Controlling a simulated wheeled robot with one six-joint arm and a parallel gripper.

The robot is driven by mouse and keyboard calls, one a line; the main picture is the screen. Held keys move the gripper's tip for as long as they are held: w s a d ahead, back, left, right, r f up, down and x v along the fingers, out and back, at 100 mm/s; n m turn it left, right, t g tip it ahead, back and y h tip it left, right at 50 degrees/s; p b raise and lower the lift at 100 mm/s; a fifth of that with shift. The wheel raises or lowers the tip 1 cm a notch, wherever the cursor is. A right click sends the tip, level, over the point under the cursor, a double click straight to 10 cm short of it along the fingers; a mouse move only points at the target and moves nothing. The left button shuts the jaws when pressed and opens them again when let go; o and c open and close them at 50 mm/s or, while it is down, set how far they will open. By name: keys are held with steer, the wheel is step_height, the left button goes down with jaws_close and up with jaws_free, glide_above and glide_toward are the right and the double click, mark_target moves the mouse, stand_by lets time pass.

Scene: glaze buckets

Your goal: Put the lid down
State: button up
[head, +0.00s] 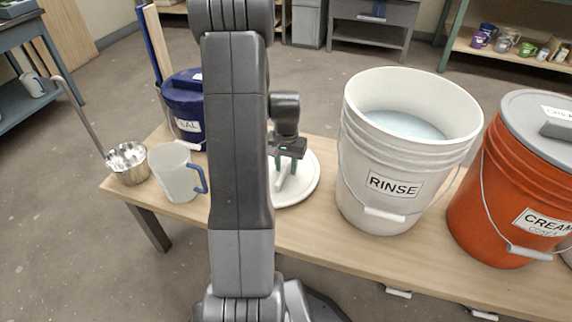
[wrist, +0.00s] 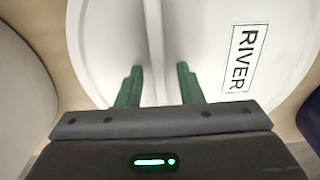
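The white lid (head: 305,183) lies on the bench between the navy bucket and the white RINSE bucket, partly hidden by my arm in the head view. In the wrist view the lid (wrist: 200,40) has a RIVER label (wrist: 245,58) and a raised bar handle (wrist: 153,40) across it. My gripper (head: 282,165) is above the lid, pointing down. In the wrist view my gripper's green fingers (wrist: 159,70) stand apart, one on each side of the handle, with a visible gap at least on the right.
The RINSE bucket (head: 395,165) and an orange CREAM bucket (head: 500,190) stand right of the lid. Left are a navy bucket (head: 183,105), a white jug (head: 177,175) and a metal bowl (head: 128,165) with a ladle. A strip of bench (head: 325,225) in front is clear.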

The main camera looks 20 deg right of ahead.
step_height(320, 180, up, 12)
steer(key=p, duration=0.4)
steer(key=shift+r, duration=0.15)
step_height(320, 180, down, 12)
steer(key=b, duration=0.4)
steer(key=shift+f, duration=0.2)
step_height(320, 180, up, 4)
steer(key=shift+f+p, duration=0.1)
steer(key=shift+p, duration=0.75)
steer(key=shift+r, duration=0.5)
steer(key=shift+f, duration=0.1)
